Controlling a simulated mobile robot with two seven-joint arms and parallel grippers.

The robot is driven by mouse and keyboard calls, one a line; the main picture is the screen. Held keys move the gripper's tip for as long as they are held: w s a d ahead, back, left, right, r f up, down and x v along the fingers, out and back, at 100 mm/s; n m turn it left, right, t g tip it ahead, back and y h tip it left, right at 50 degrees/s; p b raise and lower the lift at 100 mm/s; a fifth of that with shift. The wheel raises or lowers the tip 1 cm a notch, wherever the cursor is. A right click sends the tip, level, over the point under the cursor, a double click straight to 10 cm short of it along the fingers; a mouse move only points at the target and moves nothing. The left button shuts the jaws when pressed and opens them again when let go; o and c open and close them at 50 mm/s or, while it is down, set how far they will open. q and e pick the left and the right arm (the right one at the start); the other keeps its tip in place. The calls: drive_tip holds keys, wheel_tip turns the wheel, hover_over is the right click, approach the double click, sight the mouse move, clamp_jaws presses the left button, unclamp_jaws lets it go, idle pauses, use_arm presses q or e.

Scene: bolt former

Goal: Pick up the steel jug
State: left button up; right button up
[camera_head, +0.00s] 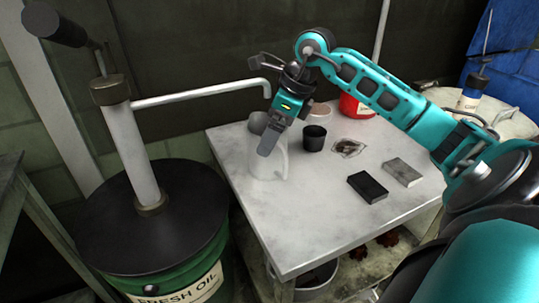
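The steel jug (262,165) stands upright near the left edge of the table. It looks pale grey, and its handle is on the right side. My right gripper (264,137) comes in from the right and points down at the jug's upper part. One grey finger hangs in front of the jug's upper right side, and a second grey part shows behind at the upper left. The gripper covers much of the jug's rim. I cannot tell whether the fingers touch the jug or how far apart they are. My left gripper is not in view.
On the table (310,225) are a black cup (314,138), a dark block (367,187), a grey block (403,172) and a red container (356,106). A green oil drum (185,265) with a pump stands left, its spout (200,94) reaching toward the jug. The table's front is clear.

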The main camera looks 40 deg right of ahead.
drive_tip(key=shift+x, duration=1.4)
drive_tip(key=shift+c, duration=0.5)
drive_tip(key=c, duration=0.7)
drive_tip(key=shift+r, duration=0.1)
drive_tip(key=shift+c, duration=0.9)
drive_tip(key=shift+r, duration=0.1)
